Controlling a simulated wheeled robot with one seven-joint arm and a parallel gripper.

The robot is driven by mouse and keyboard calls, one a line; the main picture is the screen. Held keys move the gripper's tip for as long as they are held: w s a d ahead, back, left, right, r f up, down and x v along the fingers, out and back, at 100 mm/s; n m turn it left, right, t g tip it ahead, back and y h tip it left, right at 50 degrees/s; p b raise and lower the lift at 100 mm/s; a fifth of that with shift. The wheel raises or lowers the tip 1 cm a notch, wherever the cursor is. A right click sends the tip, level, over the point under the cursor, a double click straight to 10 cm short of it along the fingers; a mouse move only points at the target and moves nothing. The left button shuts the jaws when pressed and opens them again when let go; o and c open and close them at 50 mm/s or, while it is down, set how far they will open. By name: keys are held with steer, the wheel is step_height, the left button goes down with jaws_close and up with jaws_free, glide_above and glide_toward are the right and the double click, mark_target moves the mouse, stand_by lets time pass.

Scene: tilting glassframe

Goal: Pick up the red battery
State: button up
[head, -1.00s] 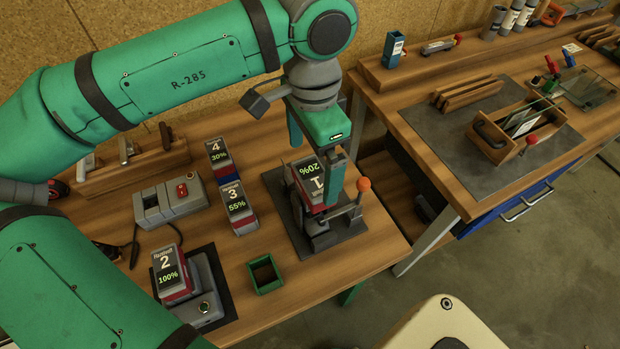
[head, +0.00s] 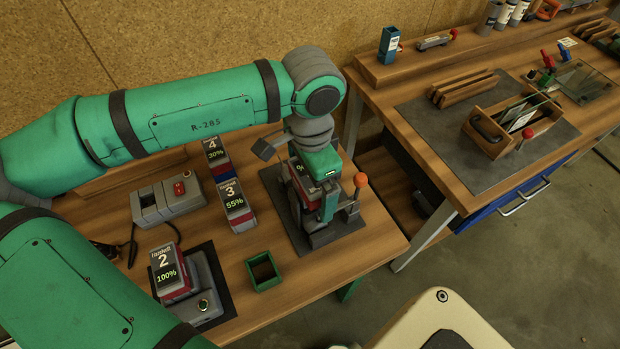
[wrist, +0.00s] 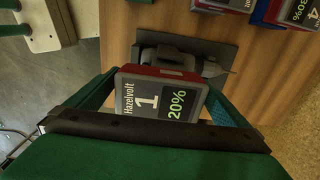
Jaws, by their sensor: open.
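A red battery with a dark top marked "1" and "20%" (wrist: 158,98) stands in a dark grey stand on the bench. In the head view this battery (head: 301,190) is mostly hidden behind my gripper (head: 318,192). My gripper is open and low over it, pointing down. In the wrist view one green finger is on each side of the battery. I cannot tell whether either finger touches it. Other reddish batteries are "2", 100% (head: 168,270), on a dock at the front left, and "3", 55% (head: 236,205), left of the stand.
An open green box (head: 263,271) stands in front of the stand. An orange-knobbed lever (head: 360,181) rises close right of my gripper.

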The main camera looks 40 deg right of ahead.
steer(key=c, duration=1.2)
steer(key=shift+r, duration=0.15)
step_height(320, 180, up, 9)
steer(key=shift+w+r, duration=0.15)
steer(key=shift+r, duration=0.05)
steer(key=shift+s+r, duration=0.2)
steer(key=shift+s, duration=0.05)
